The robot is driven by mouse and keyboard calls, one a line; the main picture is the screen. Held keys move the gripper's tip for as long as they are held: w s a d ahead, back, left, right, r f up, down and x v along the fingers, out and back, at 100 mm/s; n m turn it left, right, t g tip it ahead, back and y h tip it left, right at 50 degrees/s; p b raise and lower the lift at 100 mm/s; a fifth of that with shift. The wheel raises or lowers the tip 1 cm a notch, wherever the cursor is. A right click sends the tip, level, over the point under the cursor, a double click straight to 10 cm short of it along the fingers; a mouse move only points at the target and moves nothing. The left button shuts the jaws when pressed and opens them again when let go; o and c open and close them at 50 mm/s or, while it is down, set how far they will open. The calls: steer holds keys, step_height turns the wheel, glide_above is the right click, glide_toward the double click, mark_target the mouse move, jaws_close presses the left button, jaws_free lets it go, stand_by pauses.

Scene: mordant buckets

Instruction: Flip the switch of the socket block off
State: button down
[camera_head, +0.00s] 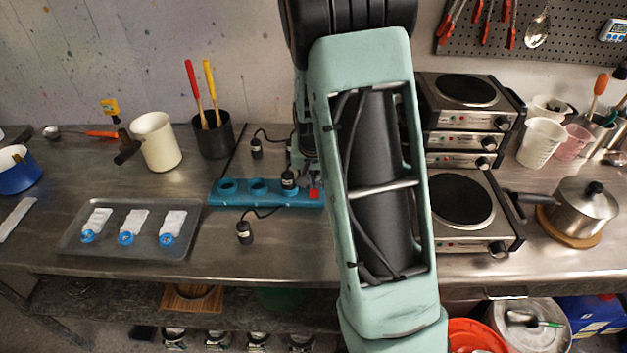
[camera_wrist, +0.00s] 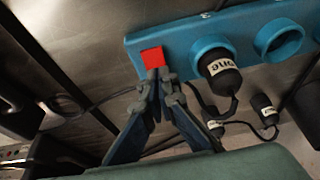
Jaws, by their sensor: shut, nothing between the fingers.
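The blue socket block (camera_head: 240,199) lies on the steel bench in the head view, left of my arm. It has round sockets in a row and a red switch (camera_head: 314,194) at its right end. A black plug (camera_head: 288,179) labelled "one" sits in the socket nearest the switch; it also shows in the wrist view (camera_wrist: 221,76). In the wrist view my shut, empty gripper (camera_wrist: 158,76) has its tips at the lower edge of the red switch (camera_wrist: 152,57). I cannot tell whether they touch it, or which way the switch is set.
Two loose black plugs (camera_head: 256,149) (camera_head: 244,232) lie behind and in front of the block with their cables. A metal tray (camera_head: 75,240) with white packets is on the left. Stacked hot plates (camera_head: 470,190) stand close to the right of my arm. A black pot (camera_head: 213,138) stands behind the block.

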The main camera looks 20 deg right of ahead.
steer(key=shift+w+f+b, duration=0.1)
steer(key=shift+f+b, duration=0.3)
steer(key=shift+b, duration=0.2)
steer(key=shift+r, duration=0.1)
steer(key=shift+s+a, duration=0.3)
steer(key=shift+s, duration=0.5)
